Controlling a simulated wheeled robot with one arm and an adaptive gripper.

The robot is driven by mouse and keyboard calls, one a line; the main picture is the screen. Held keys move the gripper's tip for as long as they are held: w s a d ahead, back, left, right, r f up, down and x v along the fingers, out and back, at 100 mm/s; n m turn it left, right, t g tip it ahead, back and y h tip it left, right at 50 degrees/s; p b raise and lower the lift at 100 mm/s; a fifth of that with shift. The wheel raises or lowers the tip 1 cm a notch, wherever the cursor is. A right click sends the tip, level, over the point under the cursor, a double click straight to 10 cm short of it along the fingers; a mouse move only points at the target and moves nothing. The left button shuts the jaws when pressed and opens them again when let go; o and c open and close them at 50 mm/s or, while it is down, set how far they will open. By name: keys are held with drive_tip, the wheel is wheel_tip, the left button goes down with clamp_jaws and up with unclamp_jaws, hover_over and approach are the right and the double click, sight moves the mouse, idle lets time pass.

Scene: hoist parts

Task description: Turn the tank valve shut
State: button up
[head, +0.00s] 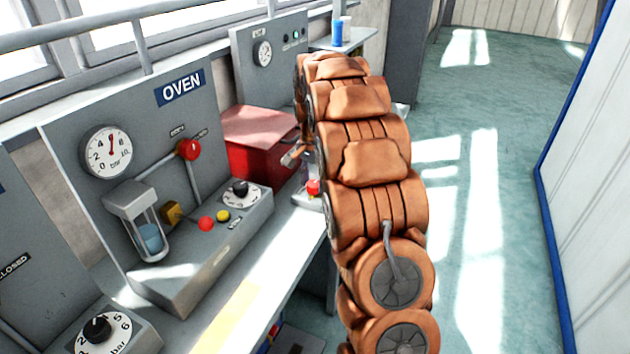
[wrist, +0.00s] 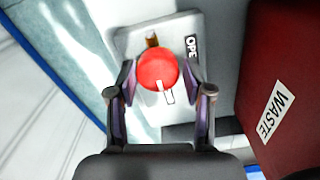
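A round red valve knob (wrist: 157,70) with a white pointer mark sits on a light grey plate (wrist: 128,42) in the wrist view. A label beside it begins "OPE"; the rest is cut off by a finger. The knob's red side also shows in the head view (head: 313,187), beside my arm. My gripper (wrist: 159,77) is open, with one finger on each side of the knob. A narrow gap shows between the knob and each fingertip. Whether the fingers are level with the knob or above it is hard to tell. No tank name is readable there.
A dark red box (head: 262,143), labelled WASTE in the wrist view (wrist: 285,95), stands close beside the plate. The OVEN panel (head: 130,150) has a gauge, a red valve knob (head: 188,149) and buttons. The floor (head: 475,200) to the right is clear.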

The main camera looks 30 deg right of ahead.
sight(314, 184)
drive_tip(key=shift+o, duration=1.4)
drive_tip(key=shift+d, duration=0.1)
drive_tip(key=shift+r, duration=0.1)
wheel_tip(314, 184, up, 12)
drive_tip(key=shift+s, duration=0.1)
